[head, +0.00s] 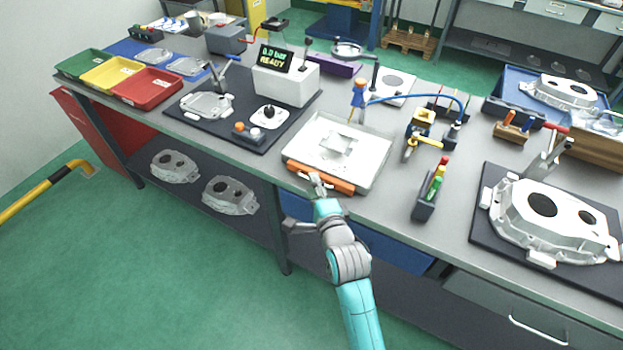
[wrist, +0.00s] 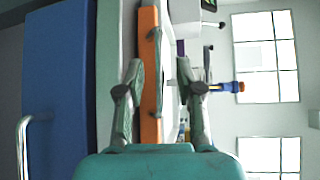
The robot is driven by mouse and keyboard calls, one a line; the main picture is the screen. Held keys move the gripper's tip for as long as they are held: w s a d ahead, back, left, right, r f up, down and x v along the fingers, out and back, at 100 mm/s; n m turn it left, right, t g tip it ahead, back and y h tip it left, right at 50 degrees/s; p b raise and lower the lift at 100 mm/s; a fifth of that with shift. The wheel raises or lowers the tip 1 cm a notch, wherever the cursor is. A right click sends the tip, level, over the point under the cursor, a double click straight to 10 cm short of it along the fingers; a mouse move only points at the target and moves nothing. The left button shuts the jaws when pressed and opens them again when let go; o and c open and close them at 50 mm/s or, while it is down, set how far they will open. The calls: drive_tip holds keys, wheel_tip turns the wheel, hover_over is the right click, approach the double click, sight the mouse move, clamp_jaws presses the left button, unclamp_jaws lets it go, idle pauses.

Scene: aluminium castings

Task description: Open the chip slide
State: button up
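A white shallow tray (head: 372,157) sits at the bench's front edge, with a raised pale piece (head: 337,143) in its middle. An orange bar (head: 338,184) runs along the tray's front side; it also shows upright in the wrist view (wrist: 149,100). Which of these parts is the chip slide is not clear. My gripper (head: 316,181) is at the orange bar, at the bench's front edge. In the wrist view my gripper (wrist: 160,64) has its fingers apart, one on each side of the bar. I cannot tell whether they touch it.
A blue drawer front (head: 400,250) lies below the bench edge, right of my arm. A pen holder (head: 424,208) stands right of the tray. A dark mat (head: 190,118) with a casting and a small block lies left. A large casting (head: 550,222) stands far right.

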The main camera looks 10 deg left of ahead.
drive_tip(key=shift+x, duration=1.45)
clamp_jaws()
